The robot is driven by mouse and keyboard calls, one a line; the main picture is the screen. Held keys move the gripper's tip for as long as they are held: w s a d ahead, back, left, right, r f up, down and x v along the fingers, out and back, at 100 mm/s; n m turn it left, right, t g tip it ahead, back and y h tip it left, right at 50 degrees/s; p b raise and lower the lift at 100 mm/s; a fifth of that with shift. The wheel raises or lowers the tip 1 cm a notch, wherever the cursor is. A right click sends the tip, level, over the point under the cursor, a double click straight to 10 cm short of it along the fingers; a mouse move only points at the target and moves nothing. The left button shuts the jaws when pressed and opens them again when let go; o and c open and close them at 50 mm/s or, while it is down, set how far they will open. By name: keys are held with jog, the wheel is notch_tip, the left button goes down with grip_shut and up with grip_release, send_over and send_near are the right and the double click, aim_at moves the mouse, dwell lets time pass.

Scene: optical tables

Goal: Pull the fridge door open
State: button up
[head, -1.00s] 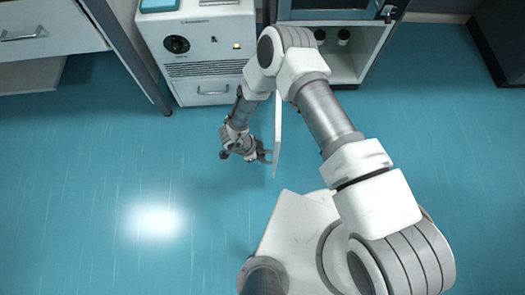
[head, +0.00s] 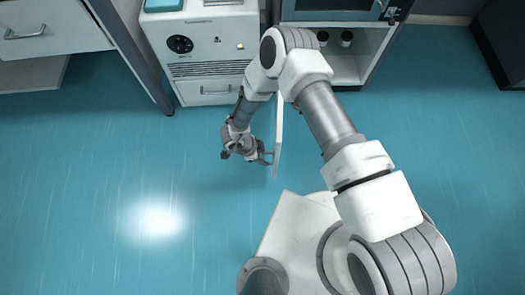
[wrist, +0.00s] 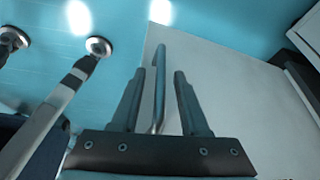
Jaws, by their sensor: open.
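The fridge door (head: 279,138) stands wide open, seen nearly edge-on in the head view as a thin white panel sticking out from the fridge. My gripper (head: 265,157) is at the door's left side, near its outer end. In the wrist view the door face (wrist: 225,85) is a broad grey panel, and the bar handle (wrist: 159,80) runs between the two spread fingers of my gripper (wrist: 160,76). The fingers are apart with gaps to the handle. The fridge interior (head: 345,68) shows open, partly hidden by my arm.
Two dark jars (head: 346,38) stand inside the fridge. A white unit with a dial (head: 210,50) stands left of it, and a drawer cabinet (head: 50,25) is at far left. A dark cabinet (head: 498,50) is at far right. The blue floor (head: 90,200) at left is clear.

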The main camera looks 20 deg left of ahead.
jog(key=shift+r, duration=0.1)
jog(key=p+v, duration=0.6)
jog(key=v, duration=1.1)
jog(key=shift+r, duration=0.1)
